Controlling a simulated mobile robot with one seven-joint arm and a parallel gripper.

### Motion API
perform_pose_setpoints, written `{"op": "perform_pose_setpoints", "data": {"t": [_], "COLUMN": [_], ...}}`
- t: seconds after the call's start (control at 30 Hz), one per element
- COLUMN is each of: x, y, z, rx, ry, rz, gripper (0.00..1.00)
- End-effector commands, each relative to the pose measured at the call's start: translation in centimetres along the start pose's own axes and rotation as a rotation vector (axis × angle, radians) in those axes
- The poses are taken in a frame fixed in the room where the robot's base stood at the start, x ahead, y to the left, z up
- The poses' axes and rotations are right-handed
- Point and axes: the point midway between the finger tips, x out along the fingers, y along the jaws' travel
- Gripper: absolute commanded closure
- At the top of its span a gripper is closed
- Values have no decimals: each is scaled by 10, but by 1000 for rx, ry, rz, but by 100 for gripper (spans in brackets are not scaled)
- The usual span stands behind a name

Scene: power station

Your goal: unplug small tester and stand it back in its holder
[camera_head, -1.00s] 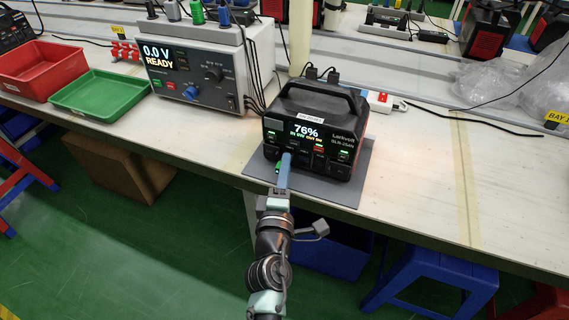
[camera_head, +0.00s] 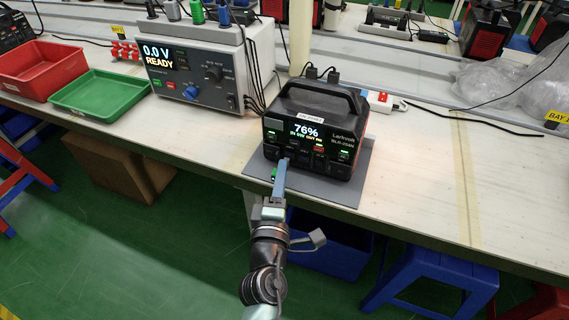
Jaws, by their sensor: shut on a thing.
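The small tester (camera_head: 280,180) is a slim blue stick with a green-lit spot on its left side, in front of the black power station (camera_head: 318,130). My gripper (camera_head: 274,200) is shut on its near end, below the station's front face. The tester's far end points at the lower left ports. I cannot tell whether its tip is clear of the port. The station's screen reads 76%. Small coloured devices, among them a green one (camera_head: 196,12) and a blue one (camera_head: 224,14), stand upright on the grey bench instrument (camera_head: 205,70). I cannot tell which spot is the tester's holder.
The station stands on a grey mat (camera_head: 359,170) near the bench's front edge. A green tray (camera_head: 85,110) and a red tray (camera_head: 30,85) lie at left. Black cables run behind the station. A blue stool (camera_head: 435,275) stands below.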

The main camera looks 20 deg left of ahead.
Motion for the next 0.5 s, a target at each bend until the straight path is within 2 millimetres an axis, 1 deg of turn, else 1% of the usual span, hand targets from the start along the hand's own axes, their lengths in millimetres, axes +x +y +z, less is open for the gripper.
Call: {"op": "perform_pose_setpoints", "data": {"t": [0.5], "x": [-19], "y": [0], "z": [-5], "rx": [0], "ry": [0], "rz": [0], "gripper": [100]}}
